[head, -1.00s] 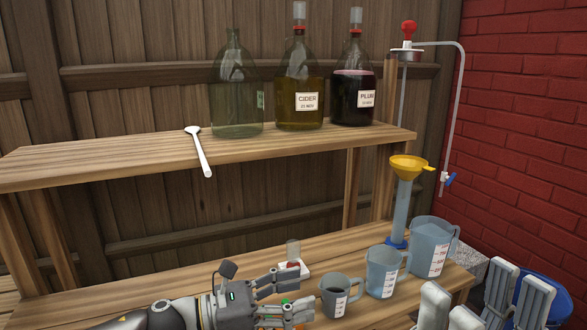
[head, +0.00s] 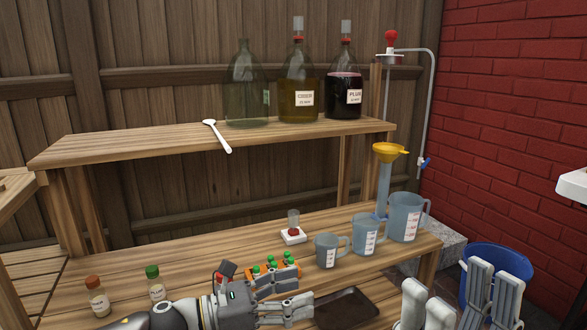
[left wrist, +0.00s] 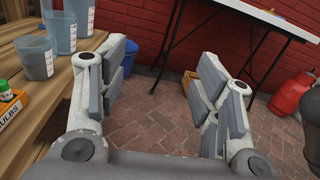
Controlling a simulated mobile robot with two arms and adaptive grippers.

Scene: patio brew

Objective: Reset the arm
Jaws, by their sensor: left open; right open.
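My left gripper (head: 300,291) shows at the bottom middle of the head view, its arm coming in from the left. Its fingers are apart, point right and hold nothing. In the left wrist view the open fingers of my left gripper (left wrist: 163,85) frame bare brick paving. My right gripper (head: 457,288) stands at the bottom right of the head view, fingers pointing up, spread and empty. Both grippers appear clear of the jugs, though the left one overlaps the orange crate (head: 257,271) in the picture.
Three jugs (head: 366,237) stand on the bench (head: 200,258), beside a funnel-topped cylinder (head: 384,185). A dark tray (head: 345,307) lies near. Large bottles (head: 299,100) and a white spoon (head: 217,136) are on the shelf (head: 130,145). A blue bucket (head: 497,255) stands right.

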